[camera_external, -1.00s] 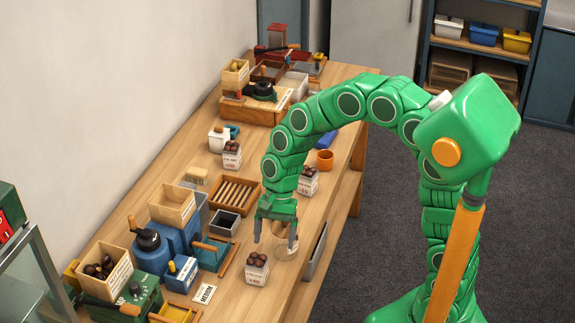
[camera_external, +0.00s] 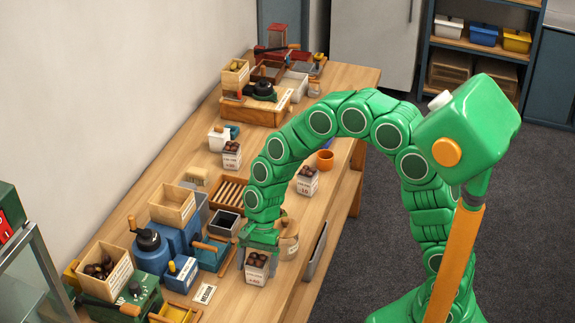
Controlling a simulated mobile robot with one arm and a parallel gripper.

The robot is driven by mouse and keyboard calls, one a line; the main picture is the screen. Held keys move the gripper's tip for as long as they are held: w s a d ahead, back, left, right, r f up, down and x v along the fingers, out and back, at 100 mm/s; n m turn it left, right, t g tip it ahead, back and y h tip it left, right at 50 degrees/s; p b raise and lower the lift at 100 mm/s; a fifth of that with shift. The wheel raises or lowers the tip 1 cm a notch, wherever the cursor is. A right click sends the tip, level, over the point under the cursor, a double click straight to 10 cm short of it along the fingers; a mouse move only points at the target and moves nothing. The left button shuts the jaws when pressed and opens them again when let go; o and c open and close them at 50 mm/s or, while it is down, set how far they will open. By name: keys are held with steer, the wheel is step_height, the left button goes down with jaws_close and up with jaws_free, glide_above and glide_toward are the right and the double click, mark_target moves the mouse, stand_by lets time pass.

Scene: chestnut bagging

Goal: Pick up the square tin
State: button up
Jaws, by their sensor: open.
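A small grey open square tin (camera_external: 226,223) with a dark inside stands mid-bench, just left of my gripper. My gripper (camera_external: 258,263) is open and points down at the front part of the bench. Its fingers are at either side of a white labelled square container (camera_external: 256,278) filled with chestnuts, in the picture. I cannot tell whether the fingers are around it or behind it, or touch it. A round, pale container (camera_external: 288,246) stands just right of my gripper, partly hidden by my arm.
A slatted wooden tray (camera_external: 232,190) is behind the grey tin. A blue machine (camera_external: 180,240) and a blue tray with a wooden handle (camera_external: 211,254) stand to the left. More chestnut containers (camera_external: 307,181) and an orange cup (camera_external: 325,160) are farther back. A label card (camera_external: 204,293) lies in front.

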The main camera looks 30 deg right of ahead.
steer(key=shift+x, duration=1.4)
steer(key=shift+d, duration=0.1)
steer(key=c, duration=1.1)
steer(key=shift+r, duration=0.5)
step_height(320, 180, up, 2)
steer(key=shift+r, duration=0.2)
steer(key=s+d+r, duration=0.4)
steer(key=s, duration=0.1)
steer(key=s+d+r, duration=0.5)
steer(key=shift+d+r, duration=0.3)
steer(key=shift+r, duration=0.05)
